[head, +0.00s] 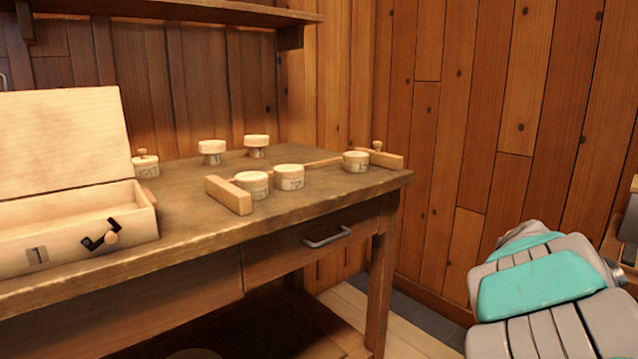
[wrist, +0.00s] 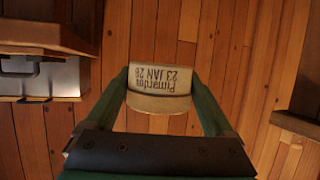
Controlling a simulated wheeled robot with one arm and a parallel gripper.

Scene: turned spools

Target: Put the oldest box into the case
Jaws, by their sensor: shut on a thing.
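My gripper (wrist: 159,88) is shut on a round pale wooden box (wrist: 160,84). Its label is upside down in the wrist view and appears to read 23 JAN 28. In the head view the gripper and held box are out of frame; only my arm shows at the right. The case (head: 78,248) is an open pale wooden box with a raised lid, at the left of the workbench. Other round labelled boxes stand on the bench: two side by side (head: 253,185) (head: 289,177), one further right (head: 356,162), one behind the case (head: 145,166). Their labels are too small to read.
Two pale spool-like pieces (head: 211,152) (head: 256,146) stand at the back of the workbench (head: 190,210). A shelf (head: 200,12) overhangs the back. A drawer handle (head: 327,238) sticks out in front.

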